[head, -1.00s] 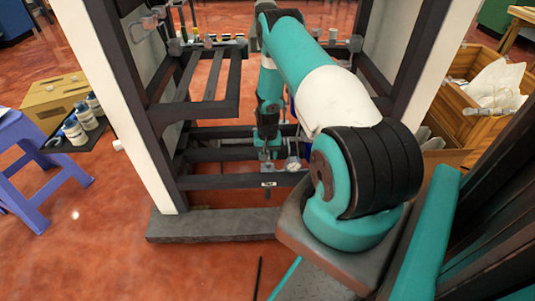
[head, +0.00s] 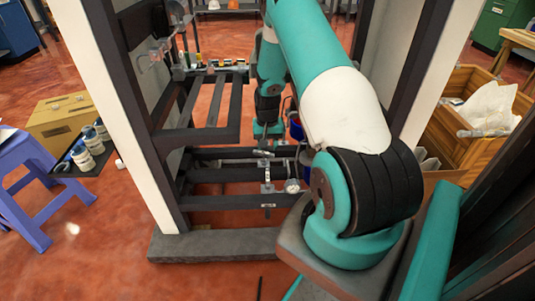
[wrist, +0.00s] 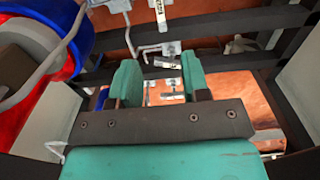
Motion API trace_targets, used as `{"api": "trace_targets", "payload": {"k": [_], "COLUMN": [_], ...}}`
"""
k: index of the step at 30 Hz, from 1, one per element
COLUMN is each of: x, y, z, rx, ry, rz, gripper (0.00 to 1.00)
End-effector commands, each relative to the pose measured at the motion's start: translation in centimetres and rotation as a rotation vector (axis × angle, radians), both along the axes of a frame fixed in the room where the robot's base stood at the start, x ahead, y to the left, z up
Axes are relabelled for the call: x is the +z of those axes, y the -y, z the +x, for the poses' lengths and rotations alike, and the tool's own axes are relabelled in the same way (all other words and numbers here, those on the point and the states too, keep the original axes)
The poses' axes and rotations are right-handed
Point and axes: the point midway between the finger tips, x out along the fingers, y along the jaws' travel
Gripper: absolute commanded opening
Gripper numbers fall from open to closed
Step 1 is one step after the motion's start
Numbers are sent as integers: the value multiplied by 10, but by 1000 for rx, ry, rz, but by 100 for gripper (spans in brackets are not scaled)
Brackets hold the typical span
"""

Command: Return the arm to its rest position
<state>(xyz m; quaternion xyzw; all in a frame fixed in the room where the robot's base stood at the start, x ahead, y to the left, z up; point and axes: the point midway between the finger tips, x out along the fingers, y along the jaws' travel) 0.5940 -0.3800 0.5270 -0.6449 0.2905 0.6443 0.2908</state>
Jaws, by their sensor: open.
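My gripper shows in the wrist view (wrist: 160,85) as two teal fingers set apart on a dark bar, with nothing held between them. In the head view my gripper (head: 266,134) is small and partly hidden, inside the dark frame (head: 205,137) and above its lower crossbars. My arm reaches forward into the frame, bent at the elbow. Below the gripper, a small metal fitting (head: 267,178) and a round gauge (head: 292,186) sit at the crossbars, apart from the fingers.
Dark posts and pale panels stand close on both sides of my arm. A blue and red round container (wrist: 50,60) is near at the wrist view's left. A purple stool (head: 35,175), a cardboard box (head: 62,118) and bottles are left; a wooden crate (head: 470,115) is right.

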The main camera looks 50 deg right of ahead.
Motion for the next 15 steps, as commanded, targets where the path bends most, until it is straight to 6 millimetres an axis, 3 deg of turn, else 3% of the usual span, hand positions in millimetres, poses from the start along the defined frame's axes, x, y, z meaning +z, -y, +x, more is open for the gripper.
{"api": "trace_targets", "payload": {"k": [4, 15], "x": [14, 16], "y": [0, 0], "z": [0, 0], "rx": [0, 0], "ry": [-1, -1], "rz": [1, 1], "gripper": [43, 43]}}
